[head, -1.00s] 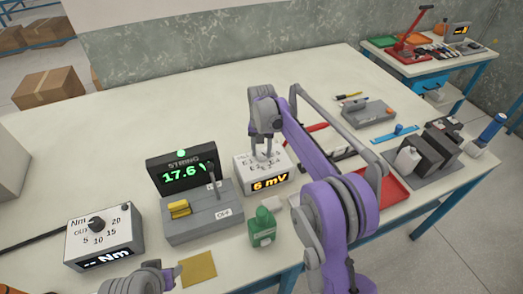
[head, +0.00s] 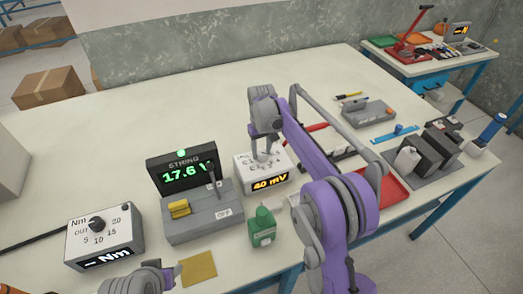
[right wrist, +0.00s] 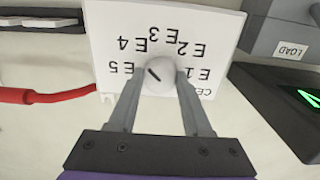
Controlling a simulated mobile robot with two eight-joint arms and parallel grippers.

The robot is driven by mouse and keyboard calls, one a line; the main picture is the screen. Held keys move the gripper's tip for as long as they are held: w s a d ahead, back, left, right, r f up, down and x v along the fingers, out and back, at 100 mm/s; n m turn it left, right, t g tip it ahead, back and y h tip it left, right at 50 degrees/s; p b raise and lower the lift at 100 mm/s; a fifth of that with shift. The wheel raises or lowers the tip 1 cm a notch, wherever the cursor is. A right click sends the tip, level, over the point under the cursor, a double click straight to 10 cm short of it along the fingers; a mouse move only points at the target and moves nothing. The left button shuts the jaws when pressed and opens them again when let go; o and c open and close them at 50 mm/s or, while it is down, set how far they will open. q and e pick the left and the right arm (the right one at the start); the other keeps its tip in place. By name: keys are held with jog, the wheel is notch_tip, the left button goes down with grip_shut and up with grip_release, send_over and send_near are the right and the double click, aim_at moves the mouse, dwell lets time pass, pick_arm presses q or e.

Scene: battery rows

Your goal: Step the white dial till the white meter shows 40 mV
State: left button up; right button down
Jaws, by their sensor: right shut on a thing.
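The white meter (head: 269,183) stands on the bench and its display reads 40 mV in orange. Its white dial (right wrist: 158,75) shows in the right wrist view, with labels E1 to E5 around it. The dark pointer line on the dial slants toward the E5 side. My right gripper (head: 265,154) is above the meter, its two fingers shut on the dial from both sides. It also shows in the right wrist view (right wrist: 158,84). My left gripper (head: 150,275) is partly in view at the bottom edge; its fingertips are not clear.
The dark STRING display (head: 183,169) reads 17.6 V and stands behind a grey switch box (head: 203,222) left of the meter. A white Nm box (head: 104,237) is at left. A red tray (head: 393,190) lies right.

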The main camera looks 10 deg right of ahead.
aim_at(262, 152)
jog(key=shift+c, duration=1.7)
grip_release()
notch_tip(262, 152, up, 11)
jog(key=shift+p, duration=0.45)
jog(key=shift+f, duration=0.1)
